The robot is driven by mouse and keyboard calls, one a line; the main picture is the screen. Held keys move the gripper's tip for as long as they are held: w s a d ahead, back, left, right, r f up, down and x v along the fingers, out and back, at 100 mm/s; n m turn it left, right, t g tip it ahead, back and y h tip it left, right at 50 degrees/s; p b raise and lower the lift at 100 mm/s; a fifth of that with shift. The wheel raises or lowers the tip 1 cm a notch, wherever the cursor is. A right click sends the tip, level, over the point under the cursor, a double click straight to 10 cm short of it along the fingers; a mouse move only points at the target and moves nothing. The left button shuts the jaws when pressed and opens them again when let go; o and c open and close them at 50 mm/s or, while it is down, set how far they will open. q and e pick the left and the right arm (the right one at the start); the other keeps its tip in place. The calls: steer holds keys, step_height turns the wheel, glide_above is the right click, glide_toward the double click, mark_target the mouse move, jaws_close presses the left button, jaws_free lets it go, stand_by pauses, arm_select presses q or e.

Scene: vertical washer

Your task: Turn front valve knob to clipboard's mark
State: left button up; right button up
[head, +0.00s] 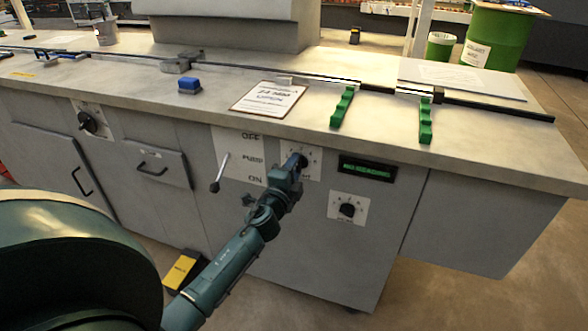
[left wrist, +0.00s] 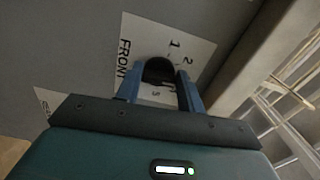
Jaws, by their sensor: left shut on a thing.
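The front valve knob (left wrist: 159,70) is black and round. It sits on a white plate (left wrist: 200,49) printed FRONT, with numbers around the dial. My left gripper (head: 296,164) reaches the cabinet's front face from below. In the left wrist view, its two blue fingers (left wrist: 160,88) stand on either side of the knob, shut on it. The knob's pointer is hidden, so its setting cannot be read. The clipboard (head: 270,100) lies on the countertop above, with a white sheet whose print is too small to read surely. My right gripper is not in view.
A pump lever (head: 217,185) beside an OFF/ON label is left of the knob. A green-lettered display (head: 367,170) and another dial (head: 347,210) are to the right. A blue-topped block (head: 188,86) and green brackets (head: 343,106) stand on the counter.

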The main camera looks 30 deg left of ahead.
arm_select(q)
steer(key=shift+m, duration=0.5)
steer(key=o, duration=1)
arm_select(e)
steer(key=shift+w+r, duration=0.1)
arm_select(q)
steer(key=shift+s, duration=0.1)
steer(key=v, duration=1.3)
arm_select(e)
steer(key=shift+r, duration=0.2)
arm_select(q)
steer(key=shift+d, duration=0.1)
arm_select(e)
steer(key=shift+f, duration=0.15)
